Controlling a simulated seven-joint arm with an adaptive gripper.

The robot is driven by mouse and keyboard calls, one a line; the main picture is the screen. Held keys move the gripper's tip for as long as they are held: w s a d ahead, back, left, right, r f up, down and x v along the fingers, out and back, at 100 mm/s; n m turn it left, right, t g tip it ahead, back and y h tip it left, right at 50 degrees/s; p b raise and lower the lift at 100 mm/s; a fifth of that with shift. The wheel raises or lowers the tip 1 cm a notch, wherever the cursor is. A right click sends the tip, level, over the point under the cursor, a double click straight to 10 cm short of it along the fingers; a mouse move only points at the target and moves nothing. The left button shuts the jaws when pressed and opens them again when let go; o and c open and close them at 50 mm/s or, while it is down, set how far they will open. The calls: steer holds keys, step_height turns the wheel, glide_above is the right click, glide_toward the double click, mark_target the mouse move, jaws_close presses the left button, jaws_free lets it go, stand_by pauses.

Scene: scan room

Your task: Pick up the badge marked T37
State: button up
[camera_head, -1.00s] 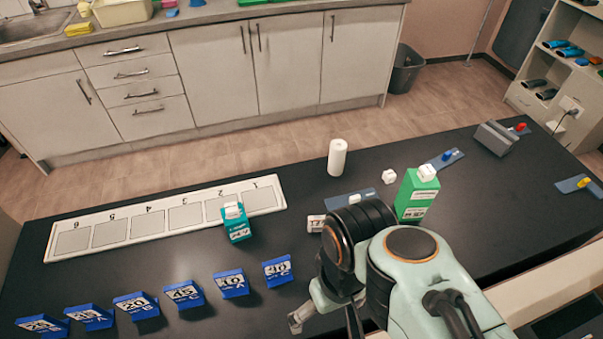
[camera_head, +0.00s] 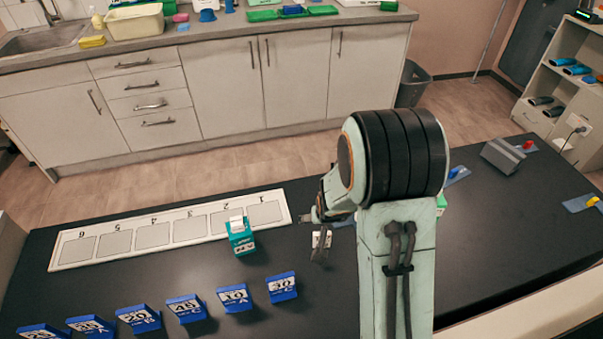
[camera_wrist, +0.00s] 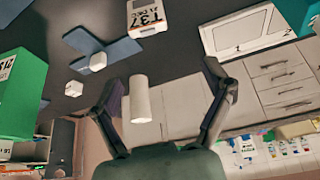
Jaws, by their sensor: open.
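The badge marked T37 is a small white block with black print and an orange edge, at the top of the wrist view (camera_wrist: 148,17). In the head view my gripper (camera_head: 312,234) is partly hidden by my arm.
A white cylinder (camera_wrist: 140,99) stands beyond the fingers. A green box (camera_wrist: 22,95) and white cubes are at left. Several blue blocks (camera_head: 234,298) line the table front. A teal block (camera_head: 240,240) stands by the numbered white strip (camera_head: 105,260).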

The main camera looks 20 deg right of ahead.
steer(key=shift+g, duration=0.5)
steer(key=f, duration=0.5)
steer(key=d+f, duration=0.1)
steer(key=f, duration=0.2)
steer(key=shift+w, duration=0.25)
steer(key=shift+w+f, duration=0.25)
steer(key=shift+f, duration=0.3)
steer(key=c, duration=1.1)
